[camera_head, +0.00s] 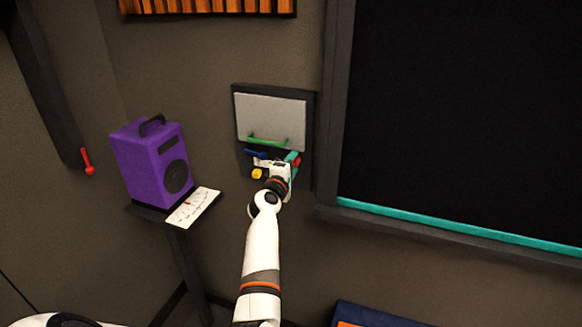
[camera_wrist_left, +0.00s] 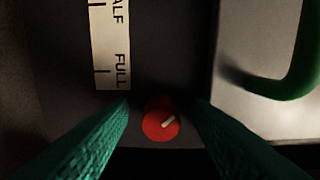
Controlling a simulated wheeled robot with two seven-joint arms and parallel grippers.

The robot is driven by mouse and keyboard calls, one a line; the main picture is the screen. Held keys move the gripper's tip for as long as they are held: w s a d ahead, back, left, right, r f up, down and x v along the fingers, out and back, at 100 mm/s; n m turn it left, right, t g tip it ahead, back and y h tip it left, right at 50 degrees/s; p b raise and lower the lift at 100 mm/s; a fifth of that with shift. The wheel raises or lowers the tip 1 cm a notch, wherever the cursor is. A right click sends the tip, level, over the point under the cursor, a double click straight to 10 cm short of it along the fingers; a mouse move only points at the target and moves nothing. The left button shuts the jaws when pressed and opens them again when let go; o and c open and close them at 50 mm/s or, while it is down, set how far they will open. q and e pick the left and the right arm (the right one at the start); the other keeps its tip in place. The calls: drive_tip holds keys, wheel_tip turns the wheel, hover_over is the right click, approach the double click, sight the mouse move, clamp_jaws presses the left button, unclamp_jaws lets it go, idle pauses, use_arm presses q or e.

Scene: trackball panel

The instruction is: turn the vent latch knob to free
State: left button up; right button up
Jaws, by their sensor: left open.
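The teal fingers of my left gripper (camera_wrist_left: 163,106) are open, one on each side of the knob, with gaps visible. In the head view my left gripper (camera_head: 293,161) is at the panel's lower right, hiding part of it. My right gripper is not in view.
The panel has a grey door (camera_head: 270,117) with a green handle (camera_head: 267,139). A yellow knob (camera_head: 257,173) and a blue part (camera_head: 255,153) are left of my gripper. A HALF/FULL scale (camera_wrist_left: 111,45) is near the red knob. A purple speaker (camera_head: 152,165) stands left.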

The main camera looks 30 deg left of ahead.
use_arm(q)
drive_tip(key=p+v, duration=0.4)
drive_tip(key=v, duration=0.8)
drive_tip(key=shift+f, duration=0.15)
